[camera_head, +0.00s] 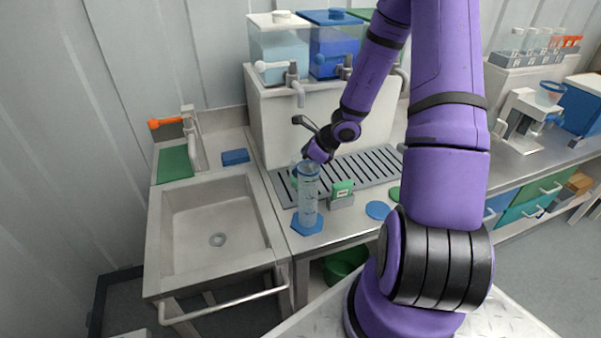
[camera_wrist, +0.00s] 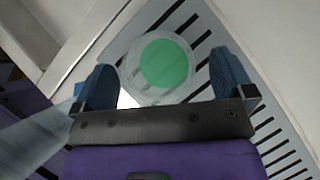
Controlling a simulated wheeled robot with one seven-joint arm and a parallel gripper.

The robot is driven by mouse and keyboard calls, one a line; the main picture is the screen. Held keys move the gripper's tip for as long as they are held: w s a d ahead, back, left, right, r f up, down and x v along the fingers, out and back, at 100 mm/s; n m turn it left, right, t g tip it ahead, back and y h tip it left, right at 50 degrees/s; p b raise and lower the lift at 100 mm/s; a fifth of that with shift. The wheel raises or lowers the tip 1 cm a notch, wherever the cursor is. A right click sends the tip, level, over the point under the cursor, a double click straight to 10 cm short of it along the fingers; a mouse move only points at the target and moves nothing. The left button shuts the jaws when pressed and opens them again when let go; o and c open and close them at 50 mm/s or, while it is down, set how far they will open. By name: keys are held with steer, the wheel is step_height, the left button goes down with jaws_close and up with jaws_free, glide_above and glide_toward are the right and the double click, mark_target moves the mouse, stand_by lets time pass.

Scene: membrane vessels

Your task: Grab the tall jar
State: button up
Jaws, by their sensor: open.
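The tall jar (camera_head: 308,196) is a clear, upright cylinder on a blue hexagonal mat (camera_head: 305,226) at the counter's front left. My gripper (camera_head: 309,164) is just behind its upper part in the head view, and its fingers are largely hidden there. In the wrist view my gripper (camera_wrist: 162,72) is open, with blue fingers apart. A round clear vessel with a green disc (camera_wrist: 166,64) shows between and beyond them, over the slotted grate. A translucent shape (camera_wrist: 32,140) at lower left may be the tall jar. I see no contact.
A slotted drain grate (camera_head: 362,168) lies behind the jar. A small green item in a grey holder (camera_head: 341,193) stands right of it. A blue round mat (camera_head: 378,210) lies farther right. The sink (camera_head: 215,225) is left; dispenser taps (camera_head: 294,85) stand behind.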

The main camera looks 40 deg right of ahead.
steer(key=shift+x, duration=0.85)
steer(key=c, duration=1.1)
